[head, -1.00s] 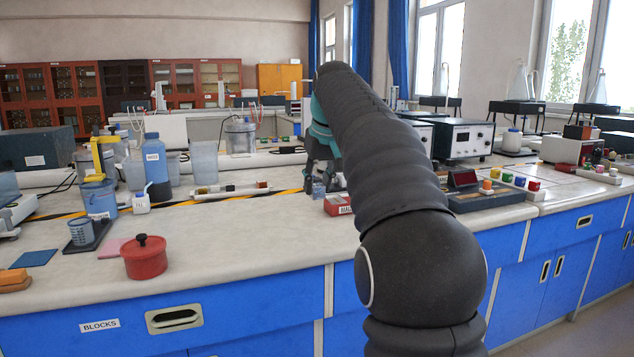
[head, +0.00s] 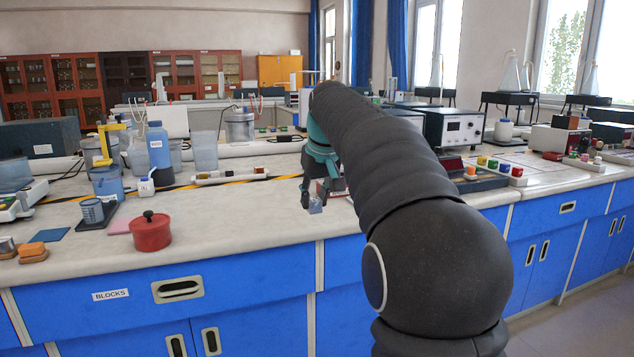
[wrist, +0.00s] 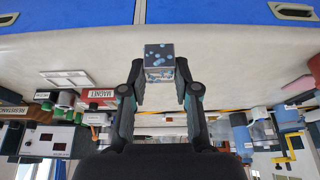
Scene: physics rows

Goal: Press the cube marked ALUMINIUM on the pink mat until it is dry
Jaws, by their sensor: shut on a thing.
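A small grey cube (head: 315,206) is held in my gripper (head: 318,200), above the bench near its front edge. In the wrist view the cube (wrist: 159,57) sits between the two fingertips. Pale blue wet-looking spots cover its dark faces. No lettering on it can be read. The pink mat (head: 119,227) lies flat on the bench at the left in the head view, partly hidden behind a red lidded pot. Nothing is seen lying on its visible part.
The red pot (head: 151,232) stands beside the mat, near the front edge. A dark tray with a blue cup (head: 92,211) and a blue mat (head: 49,235) are farther left. A rack (head: 230,176) lies behind. The bench between pot and gripper is clear.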

